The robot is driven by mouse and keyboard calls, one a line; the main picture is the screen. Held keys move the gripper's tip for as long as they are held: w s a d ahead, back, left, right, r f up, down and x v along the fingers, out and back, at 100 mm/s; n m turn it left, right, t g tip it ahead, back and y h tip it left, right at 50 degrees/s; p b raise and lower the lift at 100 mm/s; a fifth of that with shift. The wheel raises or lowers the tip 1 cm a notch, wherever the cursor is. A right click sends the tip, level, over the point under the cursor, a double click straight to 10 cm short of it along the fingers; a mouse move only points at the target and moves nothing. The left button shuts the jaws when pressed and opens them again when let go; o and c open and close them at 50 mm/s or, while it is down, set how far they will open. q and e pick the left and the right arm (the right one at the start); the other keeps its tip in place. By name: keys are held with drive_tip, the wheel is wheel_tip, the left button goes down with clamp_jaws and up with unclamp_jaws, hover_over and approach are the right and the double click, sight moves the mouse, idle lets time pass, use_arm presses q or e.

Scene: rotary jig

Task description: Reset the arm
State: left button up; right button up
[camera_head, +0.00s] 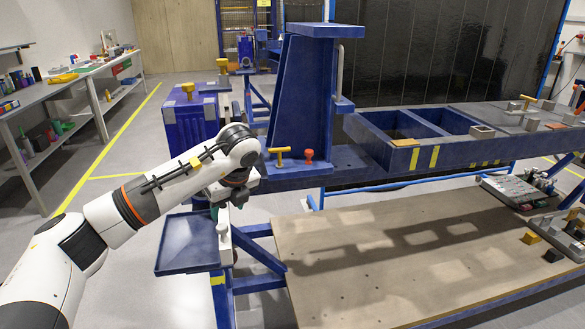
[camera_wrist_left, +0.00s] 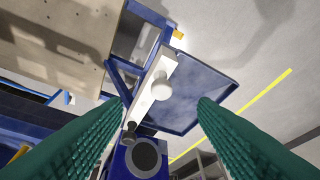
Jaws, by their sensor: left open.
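My left gripper (camera_head: 225,195) reaches in from the left, just in front of the blue jig frame. In the left wrist view its two green ribbed fingers (camera_wrist_left: 162,104) are spread wide with nothing between them. A pale bar, which looks like the jig's arm (camera_wrist_left: 144,102), lies beyond the fingertips, with a round white knob (camera_wrist_left: 162,89) on it. In the head view the knob (camera_head: 222,229) shows just below the gripper, apart from it, beside a blue tray (camera_head: 188,266). Part of the bar is hidden by the gripper. My right gripper is out of view.
A blue upright post (camera_head: 302,90) stands behind the gripper. A yellow handle (camera_head: 279,155) and a red knob (camera_head: 308,156) sit on the blue beam. A wooden board (camera_head: 390,260) fills the lower right. Shelves (camera_head: 40,105) stand far left; grey floor lies between.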

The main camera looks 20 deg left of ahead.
use_arm(q)
drive_tip(key=d+f+n+t+h+p, duration=0.2)
drive_tip(key=d+f+n+t+h, duration=0.2)
drive_tip(key=d+f+h, duration=1.65)
drive_tip(key=s+a+f+n+t+y, duration=0.1)
drive_tip(key=s+a+f+n+y, duration=0.3)
drive_tip(key=f, duration=0.6)
drive_tip(key=s+a+f+n+t+y+p, duration=0.1)
drive_tip(key=s+a+f+n+y, duration=0.1)
drive_tip(key=s+f+n+y, duration=0.45)
drive_tip(key=s+a+f+n+t+y, duration=0.25)
drive_tip(key=s+f, duration=0.25)
drive_tip(key=f, duration=0.7)
drive_tip(key=s+a+f+n+g+y, duration=0.1)
drive_tip(key=s+f+g, duration=0.4)
drive_tip(key=s, duration=1.2)
drive_tip(key=s+a+f+n+g+y+p, duration=0.1)
drive_tip(key=s+f+g, duration=0.4)
drive_tip(key=s, duration=1.3)
wheel_tip(320, 180, down, 3)
drive_tip(key=n+y, duration=0.1)
drive_tip(key=n, duration=0.1)
drive_tip(key=shift+n, duration=0.4)
drive_tip(key=shift+y, duration=0.25)
